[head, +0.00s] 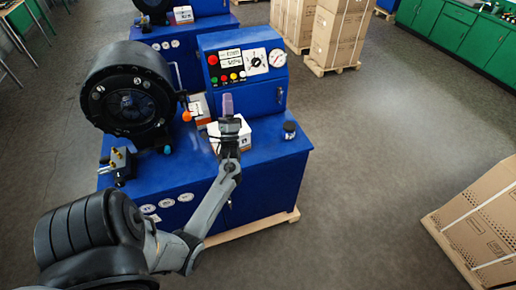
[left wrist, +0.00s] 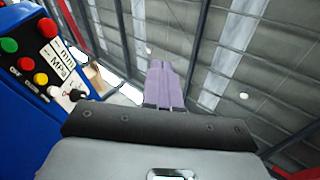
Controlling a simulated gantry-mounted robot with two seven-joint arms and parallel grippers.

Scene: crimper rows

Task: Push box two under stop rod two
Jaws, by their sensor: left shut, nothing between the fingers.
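A white box (head: 263,131) sits on the blue crimper bench, partly hidden behind my left gripper (head: 227,104). I cannot tell from its surface whether it is box two. My left gripper is shut and empty, fingers pointing up, in front of or above the box; contact is unclear. Its shut lilac fingers show in the left wrist view (left wrist: 165,84) against the ceiling. A thin rod with an orange ball tip (head: 186,116) stands beside the black crimper head, left of the box; it may be the stop rod. My right gripper is not in view.
The round black crimper head (head: 127,100) stands left of the gripper. A blue control panel (head: 245,68) stands behind it, and shows left in the wrist view (left wrist: 35,55). A small dark jar (head: 289,130) stands right of the box. A brass-fitted block (head: 119,163) sits at the bench's left.

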